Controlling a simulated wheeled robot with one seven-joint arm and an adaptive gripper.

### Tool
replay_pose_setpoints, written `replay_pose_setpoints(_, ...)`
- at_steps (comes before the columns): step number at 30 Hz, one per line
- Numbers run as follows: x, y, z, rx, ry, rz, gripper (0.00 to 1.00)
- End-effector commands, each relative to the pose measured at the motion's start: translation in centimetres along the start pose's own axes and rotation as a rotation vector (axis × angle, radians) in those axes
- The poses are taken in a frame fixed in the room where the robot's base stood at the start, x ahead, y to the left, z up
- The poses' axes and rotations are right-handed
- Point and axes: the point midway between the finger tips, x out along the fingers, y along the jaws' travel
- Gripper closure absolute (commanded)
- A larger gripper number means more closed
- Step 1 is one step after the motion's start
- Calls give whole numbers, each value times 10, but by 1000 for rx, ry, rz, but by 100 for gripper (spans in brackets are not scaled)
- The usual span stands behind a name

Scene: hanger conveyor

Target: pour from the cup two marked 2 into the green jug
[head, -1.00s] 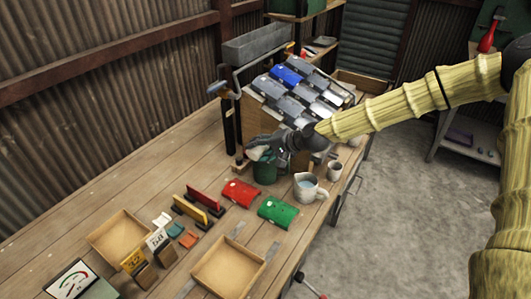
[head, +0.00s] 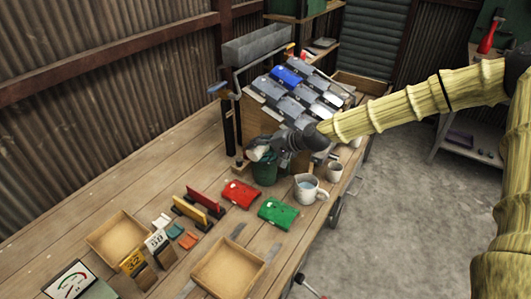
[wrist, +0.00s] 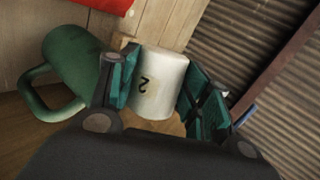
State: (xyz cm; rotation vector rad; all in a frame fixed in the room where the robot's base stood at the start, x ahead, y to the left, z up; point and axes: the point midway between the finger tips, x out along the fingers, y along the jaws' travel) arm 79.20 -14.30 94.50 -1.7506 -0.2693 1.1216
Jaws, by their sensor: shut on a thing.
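A white cup marked 2 (wrist: 158,85) is between my gripper's fingers (wrist: 155,88), which are shut on it. In the head view, part of the same cup (head: 256,153) shows at the tip of my gripper (head: 264,149). The green jug (head: 264,173) stands on the bench just below the gripper and cup, partly hidden by them. In the wrist view, the green jug (wrist: 78,62) is left of the cup, its handle toward the lower left. The cup appears tilted in the head view; its contents and any stream are hidden.
A white pitcher (head: 307,188) with bluish liquid and a small white cup (head: 334,172) stand to the right. Red (head: 239,194) and green (head: 278,212) flat cases lie in front. A rack of grey panels (head: 300,92) stands behind. Open trays (head: 228,268) are nearer.

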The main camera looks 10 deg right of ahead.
Motion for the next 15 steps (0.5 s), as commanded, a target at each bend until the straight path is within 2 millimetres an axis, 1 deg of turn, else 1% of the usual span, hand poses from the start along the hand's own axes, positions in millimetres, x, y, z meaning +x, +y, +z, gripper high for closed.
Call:
replay_pose_setpoints(10, 2, 3, -2, 43, -27, -6, 78)
replay_pose_setpoints(15, 0, -2, 0, 11, -10, 0, 78)
